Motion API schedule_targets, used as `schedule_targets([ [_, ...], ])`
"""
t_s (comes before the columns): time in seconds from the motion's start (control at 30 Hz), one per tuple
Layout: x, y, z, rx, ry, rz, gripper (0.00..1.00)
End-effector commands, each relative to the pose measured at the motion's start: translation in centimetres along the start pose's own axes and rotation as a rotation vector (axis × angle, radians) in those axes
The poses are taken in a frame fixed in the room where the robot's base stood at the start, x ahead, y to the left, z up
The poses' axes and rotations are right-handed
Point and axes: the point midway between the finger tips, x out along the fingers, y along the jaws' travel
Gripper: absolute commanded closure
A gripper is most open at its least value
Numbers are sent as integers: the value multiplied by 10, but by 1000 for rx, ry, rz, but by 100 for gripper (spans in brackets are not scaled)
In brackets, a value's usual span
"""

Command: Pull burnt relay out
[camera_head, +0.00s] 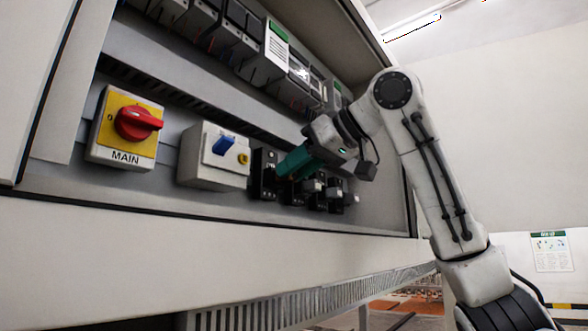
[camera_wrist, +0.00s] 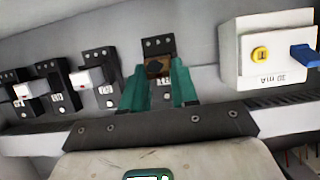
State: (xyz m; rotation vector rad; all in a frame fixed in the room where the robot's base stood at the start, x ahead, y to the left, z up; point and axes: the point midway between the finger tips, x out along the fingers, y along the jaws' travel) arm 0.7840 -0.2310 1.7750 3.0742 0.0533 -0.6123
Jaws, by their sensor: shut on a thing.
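The burnt relay, a dark block with a scorched brown face (camera_wrist: 157,67), sits between the teal fingers of my gripper (camera_wrist: 156,74) in the wrist view. My gripper is shut on it. The relay is in front of a black socket (camera_wrist: 158,46), the one nearest the grey-white breaker box; I cannot tell how deep it sits. In the head view my gripper (camera_head: 288,168) reaches the socket (camera_head: 264,173) from the right, and its fingers hide the relay.
More black sockets (camera_wrist: 56,88) stand in the row, some holding relays with pale faces (camera_wrist: 88,78). The breaker box (camera_head: 215,157) with a blue switch is close beside. A red MAIN switch (camera_head: 138,123) is farther left. Modules (camera_head: 282,55) run along the rail above.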

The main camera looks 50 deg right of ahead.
Motion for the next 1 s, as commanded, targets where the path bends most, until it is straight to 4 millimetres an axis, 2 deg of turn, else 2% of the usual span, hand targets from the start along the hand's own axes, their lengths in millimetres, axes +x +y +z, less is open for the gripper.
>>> schedule_targets([
  [1.0,-18,0,7,0,0,1,100],
])
